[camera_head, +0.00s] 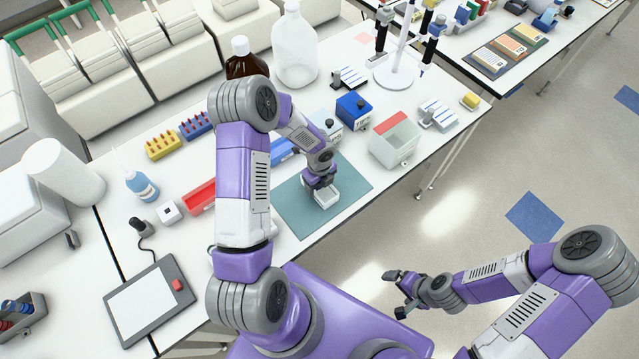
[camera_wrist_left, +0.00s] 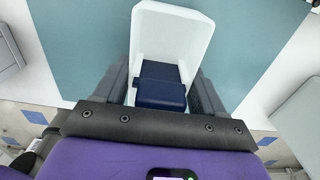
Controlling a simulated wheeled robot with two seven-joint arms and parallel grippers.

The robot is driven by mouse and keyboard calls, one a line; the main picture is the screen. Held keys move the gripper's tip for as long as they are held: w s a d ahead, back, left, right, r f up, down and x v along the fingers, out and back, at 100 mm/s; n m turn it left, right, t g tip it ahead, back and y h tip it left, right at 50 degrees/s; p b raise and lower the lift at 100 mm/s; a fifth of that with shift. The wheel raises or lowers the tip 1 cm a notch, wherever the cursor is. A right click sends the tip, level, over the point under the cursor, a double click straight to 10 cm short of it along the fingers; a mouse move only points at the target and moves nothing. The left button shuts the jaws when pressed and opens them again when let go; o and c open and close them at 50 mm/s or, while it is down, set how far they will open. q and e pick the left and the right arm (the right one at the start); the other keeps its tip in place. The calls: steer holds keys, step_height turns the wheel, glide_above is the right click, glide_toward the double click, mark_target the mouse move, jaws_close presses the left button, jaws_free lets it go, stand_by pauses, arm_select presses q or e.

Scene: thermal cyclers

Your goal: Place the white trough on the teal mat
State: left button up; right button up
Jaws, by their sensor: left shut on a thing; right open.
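The white trough (camera_head: 327,194) is a small open box over the teal mat (camera_head: 292,212). My left gripper (camera_head: 320,180) is shut on it from above, at its far end in the head view. In the left wrist view the white trough (camera_wrist_left: 172,35) sits between the two dark fingers, with the teal mat (camera_wrist_left: 80,45) behind it. I cannot tell whether its underside touches the mat. A dark blue piece shows between the fingers there. My right gripper (camera_head: 399,294) is open and empty over the floor, off the table's front edge.
A red tray (camera_head: 201,196) lies to the left. A brown bottle (camera_head: 243,60) and a clear bottle (camera_head: 294,48) stand at the back.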

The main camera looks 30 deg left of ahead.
arm_select(q)
steer(key=o, duration=1.1)
steer(key=shift+w+r, duration=0.1)
steer(key=shift+r, duration=0.3)
step_height(320, 180, up, 12)
steer(key=shift+f+p, duration=0.25)
steer(key=shift+p, duration=0.25)
